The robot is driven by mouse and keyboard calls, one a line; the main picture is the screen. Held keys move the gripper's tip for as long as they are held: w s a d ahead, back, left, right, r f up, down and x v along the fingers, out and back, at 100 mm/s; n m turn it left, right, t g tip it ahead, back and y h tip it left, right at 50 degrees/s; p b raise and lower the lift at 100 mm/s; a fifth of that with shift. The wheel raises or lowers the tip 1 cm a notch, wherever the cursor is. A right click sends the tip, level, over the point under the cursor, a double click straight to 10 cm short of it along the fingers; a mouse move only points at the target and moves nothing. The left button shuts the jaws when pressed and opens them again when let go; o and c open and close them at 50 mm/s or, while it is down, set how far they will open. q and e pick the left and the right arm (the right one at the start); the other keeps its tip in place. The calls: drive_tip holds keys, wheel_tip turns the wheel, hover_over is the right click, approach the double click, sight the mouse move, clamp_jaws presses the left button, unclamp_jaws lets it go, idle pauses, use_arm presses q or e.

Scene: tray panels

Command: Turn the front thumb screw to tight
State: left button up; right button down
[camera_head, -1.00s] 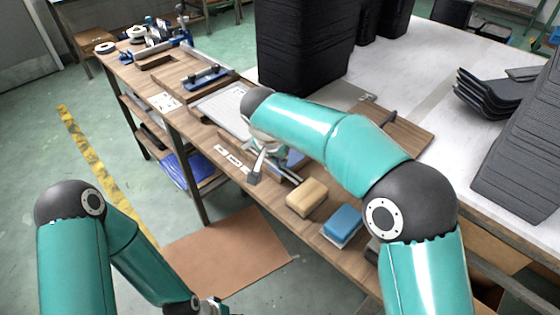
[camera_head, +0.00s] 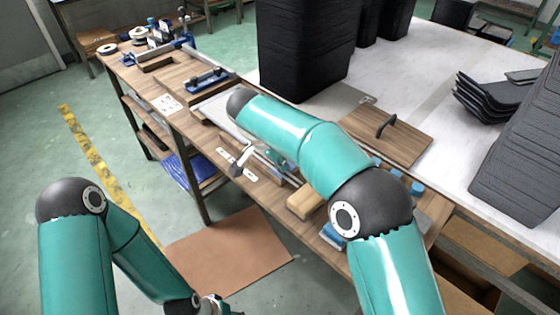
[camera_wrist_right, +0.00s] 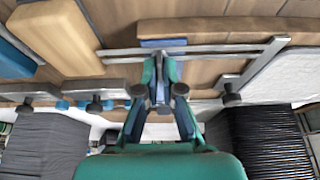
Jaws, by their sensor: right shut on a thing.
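My right gripper (camera_wrist_right: 161,68) has its fingers closed together at the metal rails (camera_wrist_right: 205,49) of a fixture on the wooden bench. It is shut on a small part there, which I take to be the front thumb screw; the fingers hide nearly all of it. A small blue block (camera_wrist_right: 163,43) shows just beyond the fingertips. In the head view my right gripper (camera_head: 283,162) is low over the bench, partly behind my own arm. My left gripper (camera_head: 210,304) is at the bottom edge, cut off, away from the bench; its jaws do not show clearly.
A tan block (camera_head: 304,203) and a blue block (camera_head: 333,235) lie right of the fixture. A pale tray (camera_head: 215,112) lies left. A wooden board with a dark handle (camera_head: 386,128) and black stacked bins (camera_head: 300,50) stand behind. Dark knobs (camera_wrist_right: 232,97) flank the gripper.

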drive_tip(key=shift+r, duration=0.1)
drive_tip(key=c, duration=1.3)
unclamp_jaws()
drive_tip(key=shift+c, duration=0.2)
drive_tip(key=v, duration=0.7)
drive_tip(key=shift+r, duration=0.15)
